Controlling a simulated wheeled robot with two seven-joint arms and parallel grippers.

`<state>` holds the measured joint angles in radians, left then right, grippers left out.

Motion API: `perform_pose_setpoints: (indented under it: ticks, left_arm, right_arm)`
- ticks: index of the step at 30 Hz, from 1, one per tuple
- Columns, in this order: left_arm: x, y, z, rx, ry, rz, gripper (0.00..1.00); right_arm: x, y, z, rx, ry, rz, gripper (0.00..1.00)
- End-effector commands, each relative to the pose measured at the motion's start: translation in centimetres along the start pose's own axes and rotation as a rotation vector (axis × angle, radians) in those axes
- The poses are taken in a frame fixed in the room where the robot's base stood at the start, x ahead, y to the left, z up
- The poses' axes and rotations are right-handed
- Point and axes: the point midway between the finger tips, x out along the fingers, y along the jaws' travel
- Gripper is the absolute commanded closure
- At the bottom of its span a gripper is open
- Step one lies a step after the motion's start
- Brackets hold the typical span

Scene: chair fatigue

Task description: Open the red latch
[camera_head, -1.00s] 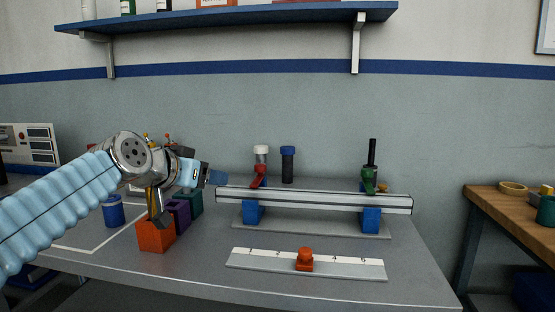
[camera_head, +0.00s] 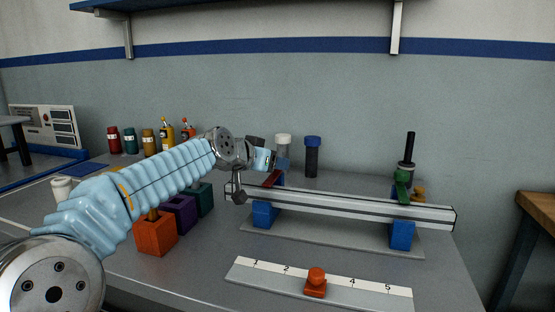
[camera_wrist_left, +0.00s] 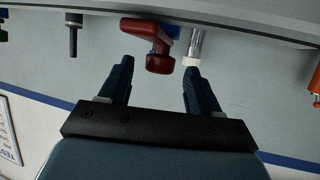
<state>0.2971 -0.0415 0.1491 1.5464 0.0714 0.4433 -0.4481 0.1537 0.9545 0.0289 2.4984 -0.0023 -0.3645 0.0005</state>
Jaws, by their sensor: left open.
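The red latch (camera_head: 272,178) sits on the left part of a long metal rail (camera_head: 350,205) held up on blue blocks. In the left wrist view the red latch (camera_wrist_left: 150,40) hangs from the rail, just beyond and between the fingertips. My left gripper (camera_head: 272,162) is open and empty, close to the latch at the rail's left end. Its dark fingers (camera_wrist_left: 155,75) stand apart on either side of the latch in the wrist view. I cannot see contact. My right gripper is not in view.
A green latch (camera_head: 402,190) sits on the rail's right part. A white-capped tube (camera_head: 284,140) and a blue-capped tube (camera_head: 312,155) stand behind the rail. An orange knob (camera_head: 316,280) rests on a numbered strip in front. Coloured blocks, including an orange block (camera_head: 155,235), stand at left.

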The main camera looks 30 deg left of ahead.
Motion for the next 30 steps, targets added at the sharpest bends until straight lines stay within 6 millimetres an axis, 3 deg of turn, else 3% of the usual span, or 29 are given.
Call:
perform_pose_setpoints:
  ticks: [6, 17, 30]
  left_arm:
    - [3.0, 0.0, -0.1, -0.001, -0.001, 0.001, 0.37]
    - [3.7, 0.0, 0.0, -0.001, 0.001, 0.0, 0.37]
    - [3.7, 0.0, 0.0, -0.001, 0.0, 0.0, 1.0]
  right_arm:
    - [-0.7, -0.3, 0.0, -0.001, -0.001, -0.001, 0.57]
    - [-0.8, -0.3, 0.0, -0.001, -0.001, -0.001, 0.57]
    - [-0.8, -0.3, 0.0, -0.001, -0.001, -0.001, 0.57]
